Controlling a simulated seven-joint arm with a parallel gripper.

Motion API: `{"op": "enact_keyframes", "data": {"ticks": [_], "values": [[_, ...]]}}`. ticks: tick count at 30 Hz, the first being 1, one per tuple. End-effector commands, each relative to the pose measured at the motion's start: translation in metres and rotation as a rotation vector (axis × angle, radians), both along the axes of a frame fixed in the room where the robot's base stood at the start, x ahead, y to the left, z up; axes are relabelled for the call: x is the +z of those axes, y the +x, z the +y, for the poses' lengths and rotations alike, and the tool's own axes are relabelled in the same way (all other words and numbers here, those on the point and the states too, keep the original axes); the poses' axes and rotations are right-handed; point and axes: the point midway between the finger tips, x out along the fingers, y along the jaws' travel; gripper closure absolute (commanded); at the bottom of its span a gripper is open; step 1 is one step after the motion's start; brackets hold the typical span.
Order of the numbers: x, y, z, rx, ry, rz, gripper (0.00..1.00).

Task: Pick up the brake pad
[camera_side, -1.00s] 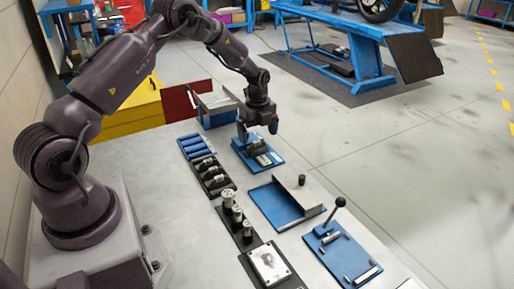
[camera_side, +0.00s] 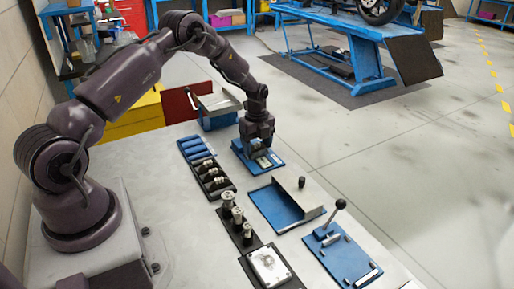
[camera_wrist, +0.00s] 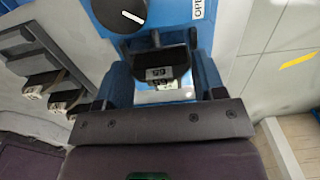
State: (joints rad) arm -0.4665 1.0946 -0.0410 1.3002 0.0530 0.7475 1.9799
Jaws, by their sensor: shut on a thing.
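My gripper (camera_side: 258,148) is low over a blue fixture plate (camera_side: 278,165) near the far edge of the bench. In the wrist view my gripper (camera_wrist: 163,82) has its two blue fingers on either side of a dark brake pad (camera_wrist: 172,56) with a white printed label. The gripper is shut on this pad. Another printed label shows just below it, on a pale surface between the fingers. In the side view the gripper mostly hides the pad, and I cannot tell whether it touches the fixture.
A round black knob (camera_wrist: 119,12) stands just beyond the pad. A rack of dark parts (camera_side: 214,178) lies left of the fixture. A blue plate with an upright metal wall (camera_side: 298,191) and a lever fixture (camera_side: 340,255) stand nearer. A blue bin (camera_side: 218,122) is behind.

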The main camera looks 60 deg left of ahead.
Motion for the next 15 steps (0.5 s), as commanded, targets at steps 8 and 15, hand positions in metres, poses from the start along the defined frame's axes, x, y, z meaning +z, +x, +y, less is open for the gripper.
{"op": "enact_keyframes", "data": {"ticks": [8, 15], "values": [[0.015, 0.001, 0.000, 0.001, 0.000, -0.002, 0.66], [0.054, -0.016, -0.007, 0.001, 0.002, -0.002, 0.66]]}}
